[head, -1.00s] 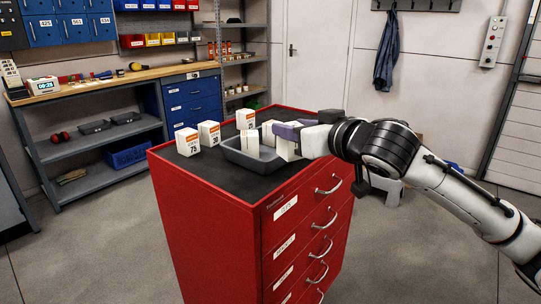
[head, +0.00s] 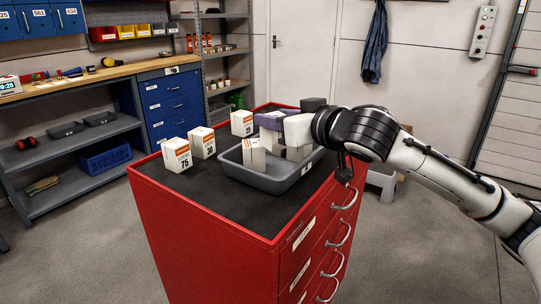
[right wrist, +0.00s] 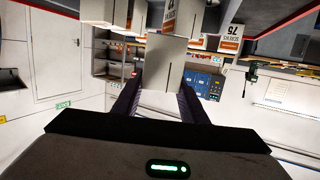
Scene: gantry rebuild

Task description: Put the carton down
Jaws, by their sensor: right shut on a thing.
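In the right wrist view, the white carton (right wrist: 165,65) is held between the purple fingers of my right gripper (right wrist: 160,95). In the head view my right gripper (head: 270,121) reaches in from the right, over the grey tray (head: 232,171) on the red cabinet. Its near finger hides much of the held carton. I cannot tell if the held carton touches the tray floor. My left gripper is not in view.
Cartons marked 75 (head: 177,155) and 30 (head: 202,142), and one more (head: 241,123), stand on the cabinet's black top left of and behind the tray. The red cabinet (head: 215,235) has open floor in front. A workbench (head: 105,78) stands behind.

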